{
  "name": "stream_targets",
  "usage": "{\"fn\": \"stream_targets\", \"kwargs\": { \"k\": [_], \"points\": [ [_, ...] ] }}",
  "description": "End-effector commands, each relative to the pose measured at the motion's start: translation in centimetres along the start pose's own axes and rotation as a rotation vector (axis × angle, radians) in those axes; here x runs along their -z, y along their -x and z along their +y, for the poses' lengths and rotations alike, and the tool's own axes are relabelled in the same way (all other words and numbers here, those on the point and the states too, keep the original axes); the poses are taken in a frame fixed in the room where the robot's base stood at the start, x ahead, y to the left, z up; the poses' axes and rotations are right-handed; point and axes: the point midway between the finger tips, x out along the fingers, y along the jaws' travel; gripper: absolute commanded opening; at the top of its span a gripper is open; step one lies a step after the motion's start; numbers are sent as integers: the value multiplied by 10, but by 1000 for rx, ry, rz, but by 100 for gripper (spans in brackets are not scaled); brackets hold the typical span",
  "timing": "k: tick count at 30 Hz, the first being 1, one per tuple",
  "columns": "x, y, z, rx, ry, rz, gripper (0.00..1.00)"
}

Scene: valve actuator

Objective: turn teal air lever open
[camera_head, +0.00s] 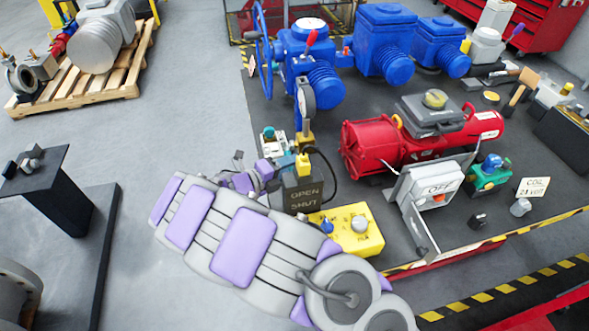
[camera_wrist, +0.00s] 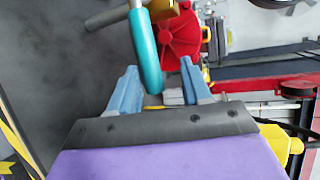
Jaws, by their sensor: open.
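The teal lever (camera_wrist: 145,50) hangs down from the top of the wrist view, fixed near a brass-coloured fitting (camera_wrist: 162,8). Its rounded lower end is between the two blue-grey fingers of my gripper (camera_wrist: 160,75), closer to the left one. The fingers are spread, with gaps on both sides of the lever. In the head view my gripper (camera_head: 243,170) is at the end of my purple and grey arm, left of the dark OPEN/SHUT sign (camera_head: 303,195). Small teal parts (camera_head: 269,134) show just beyond it; the lever's full shape is unclear there.
A yellow box (camera_head: 350,232) with knobs stands right of my arm. A red cylindrical actuator (camera_head: 385,143) and blue actuators (camera_head: 385,45) stand behind. A gauge (camera_head: 305,93) rises near the teal parts. The grey floor at left is clear beside a black stand (camera_head: 50,190).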

Motion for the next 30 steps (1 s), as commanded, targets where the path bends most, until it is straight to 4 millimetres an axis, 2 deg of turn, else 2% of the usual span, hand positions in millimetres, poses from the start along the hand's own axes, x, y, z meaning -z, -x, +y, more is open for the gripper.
{"fn": "stream_targets", "kwargs": {
  "k": [1,7,11,16,22,30],
  "points": [
    [3,-18,6,0,7,21,48],
    [9,-34,1,-12,-4,15,48],
    [10,-37,-2,-14,-8,14,48],
    [4,-29,3,-3,1,14,48],
    [-1,-23,6,3,5,12,30],
    [2,-26,5,-7,0,9,4]
  ]
}}
